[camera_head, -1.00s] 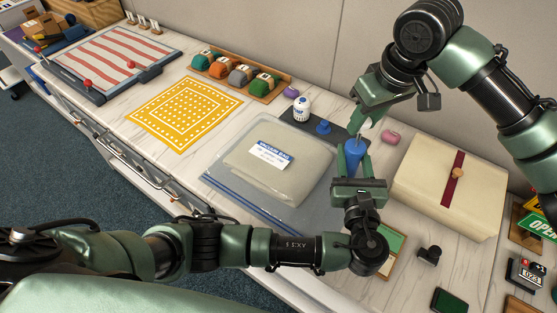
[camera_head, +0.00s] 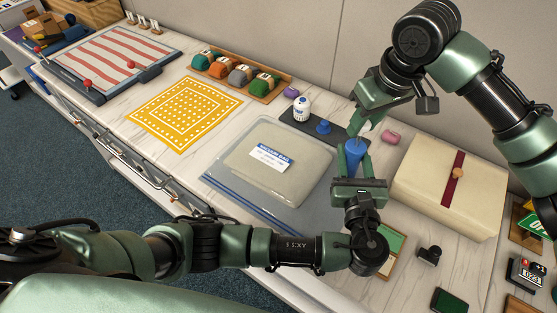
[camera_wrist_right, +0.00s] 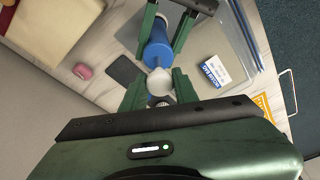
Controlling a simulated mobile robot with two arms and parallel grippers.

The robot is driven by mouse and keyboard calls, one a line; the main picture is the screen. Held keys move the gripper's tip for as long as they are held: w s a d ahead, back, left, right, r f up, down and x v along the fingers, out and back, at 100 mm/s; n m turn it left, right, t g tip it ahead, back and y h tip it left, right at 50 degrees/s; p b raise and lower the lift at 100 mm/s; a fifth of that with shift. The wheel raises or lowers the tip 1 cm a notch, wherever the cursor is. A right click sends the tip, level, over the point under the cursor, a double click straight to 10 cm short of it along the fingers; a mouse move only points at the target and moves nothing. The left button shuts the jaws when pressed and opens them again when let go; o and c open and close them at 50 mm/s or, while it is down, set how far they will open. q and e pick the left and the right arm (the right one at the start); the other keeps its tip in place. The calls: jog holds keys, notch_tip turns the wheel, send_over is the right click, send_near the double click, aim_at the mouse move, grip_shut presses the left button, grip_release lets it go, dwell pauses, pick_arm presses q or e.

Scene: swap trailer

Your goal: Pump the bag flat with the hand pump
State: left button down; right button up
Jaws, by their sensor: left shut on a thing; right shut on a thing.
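The vacuum bag (camera_head: 300,172) lies on the counter in the middle of the head view, beige inside a clear sheet with a blue-and-white label. It looks low and fairly flat. The blue hand pump (camera_head: 354,158) stands upright to its right. My left gripper (camera_head: 354,150) is shut around the pump's body. My right gripper (camera_head: 363,130) is above, shut on the pump's handle. In the right wrist view the handle's pale round knob (camera_wrist_right: 159,83) sits between the right fingers, close above the blue body (camera_wrist_right: 157,48).
A dark mat (camera_head: 296,122) behind the bag holds a white bottle (camera_head: 302,108) and a blue cap (camera_head: 323,127). A cream box (camera_head: 430,190) with a red strap stands right of the pump. A yellow patterned cloth (camera_head: 184,113) lies to the left.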

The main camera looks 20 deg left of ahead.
aim_at(361, 134)
jog(key=shift+w+r, duration=0.1)
jog(key=shift+r, duration=2.4)
notch_tip(361, 134, down, 8)
jog(key=shift+f, duration=0.1)
jog(key=o, duration=1.1)
jog(key=shift+c, duration=0.2)
jog(key=shift+r, duration=3.6)
